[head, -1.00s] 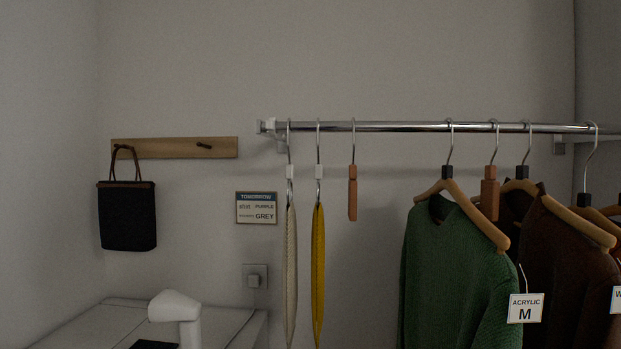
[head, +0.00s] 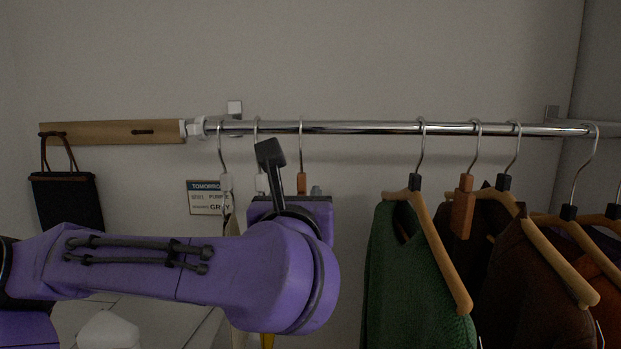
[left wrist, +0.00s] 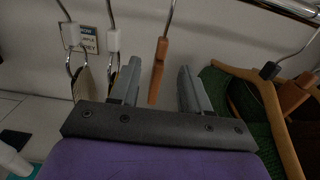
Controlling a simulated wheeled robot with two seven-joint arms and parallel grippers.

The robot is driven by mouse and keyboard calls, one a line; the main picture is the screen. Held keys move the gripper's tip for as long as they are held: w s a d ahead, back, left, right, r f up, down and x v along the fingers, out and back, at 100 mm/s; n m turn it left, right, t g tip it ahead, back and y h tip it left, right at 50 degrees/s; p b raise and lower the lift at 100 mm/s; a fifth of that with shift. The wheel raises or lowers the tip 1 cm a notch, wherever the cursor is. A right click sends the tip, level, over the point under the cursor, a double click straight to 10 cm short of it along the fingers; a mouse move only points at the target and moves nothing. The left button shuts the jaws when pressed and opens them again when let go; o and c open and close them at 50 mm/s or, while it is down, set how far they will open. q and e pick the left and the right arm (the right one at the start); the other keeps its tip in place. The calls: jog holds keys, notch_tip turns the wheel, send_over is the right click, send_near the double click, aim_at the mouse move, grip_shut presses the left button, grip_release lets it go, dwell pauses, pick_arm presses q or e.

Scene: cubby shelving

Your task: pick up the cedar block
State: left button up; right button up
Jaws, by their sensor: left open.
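A slim reddish-brown cedar block hangs by a wire hook from the rail. In the head view only its top (head: 301,183) shows, the rest hidden behind my left gripper (head: 290,203). In the left wrist view the block (left wrist: 158,72) hangs upright between and beyond the two grey fingers of my left gripper (left wrist: 159,80), which is open and empty. A second, similar cedar block (head: 463,206) hangs farther right among the sweaters and shows at the right edge of the left wrist view (left wrist: 294,96). My right gripper is not in view.
The chrome rail (head: 360,128) runs above. Two hangers with pale clips hang just left of the block. A green sweater (head: 405,270) hangs to its right, with a gap between. A dark bag (head: 66,205) hangs at the far left.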

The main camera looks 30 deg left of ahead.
aim_at(301, 184)
pick_arm(q)
jog(key=p+x, duration=0.6)
jog(key=x, duration=0.3)
jog(key=shift+w+d+r, duration=0.1)
jog(key=shift+d+r, duration=0.05)
jog(key=shift+d, duration=0.05)
jog(key=shift+w+a, duration=0.15)
grip_shut()
